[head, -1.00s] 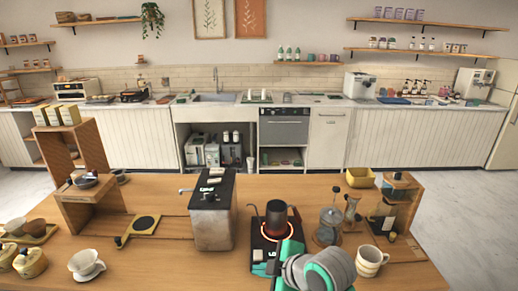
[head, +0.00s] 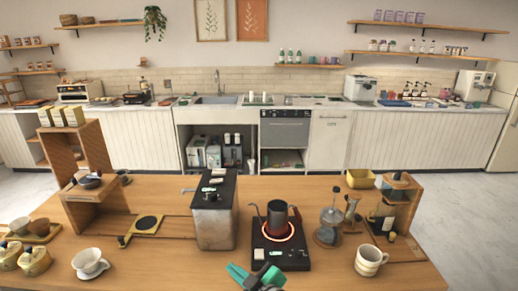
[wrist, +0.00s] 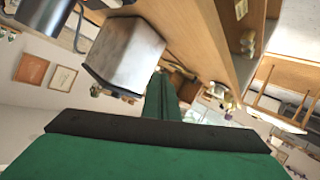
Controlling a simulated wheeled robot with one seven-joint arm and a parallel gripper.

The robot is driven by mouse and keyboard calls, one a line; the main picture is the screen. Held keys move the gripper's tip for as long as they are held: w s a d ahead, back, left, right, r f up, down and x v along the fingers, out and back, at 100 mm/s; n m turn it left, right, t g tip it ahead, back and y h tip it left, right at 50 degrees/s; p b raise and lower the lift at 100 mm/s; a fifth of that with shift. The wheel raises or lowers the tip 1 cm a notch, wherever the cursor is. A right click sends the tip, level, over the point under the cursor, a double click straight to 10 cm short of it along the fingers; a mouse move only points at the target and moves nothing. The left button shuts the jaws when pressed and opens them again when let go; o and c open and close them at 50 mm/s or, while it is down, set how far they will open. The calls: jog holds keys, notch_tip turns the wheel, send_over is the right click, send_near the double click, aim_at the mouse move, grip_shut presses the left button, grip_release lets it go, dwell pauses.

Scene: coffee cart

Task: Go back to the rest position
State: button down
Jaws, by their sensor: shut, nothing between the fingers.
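My gripper (head: 255,274) shows in the head view at the bottom edge, just in front of the black burner plate (head: 281,257). It is empty, with its green fingers together. In the wrist view my green gripper finger (wrist: 160,98) points away from the camera, with nothing held. A dark kettle (head: 277,218) stands upright on the burner, whose ring glows red. My gripper is apart from the kettle. Most of my arm is out of the head view.
A metal box-shaped machine (head: 214,215) stands left of the burner; it also shows in the wrist view (wrist: 128,52). A glass press (head: 330,225) and a striped mug (head: 370,257) stand to the right. A white cup (head: 90,263) is at the front left. The table's front middle-left is clear.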

jog(key=s+f+m+t+h, duration=0.4)
jog(key=s+f+m+h, duration=0.3)
jog(key=s+f+m, duration=0.8)
jog(key=s+d+n, duration=0.1)
jog(key=s+d, duration=0.2)
jog(key=s, duration=0.9)
jog(key=s+d+n+h, duration=0.1)
jog(key=s+d+n, duration=0.1)
jog(key=s, duration=0.9)
jog(key=shift+s+d+t, duration=0.3)
jog(key=shift+s+d, duration=0.05)
jog(key=shift+d, duration=0.4)
jog(key=shift+a+r, duration=0.1)
jog(key=shift+s, duration=0.15)
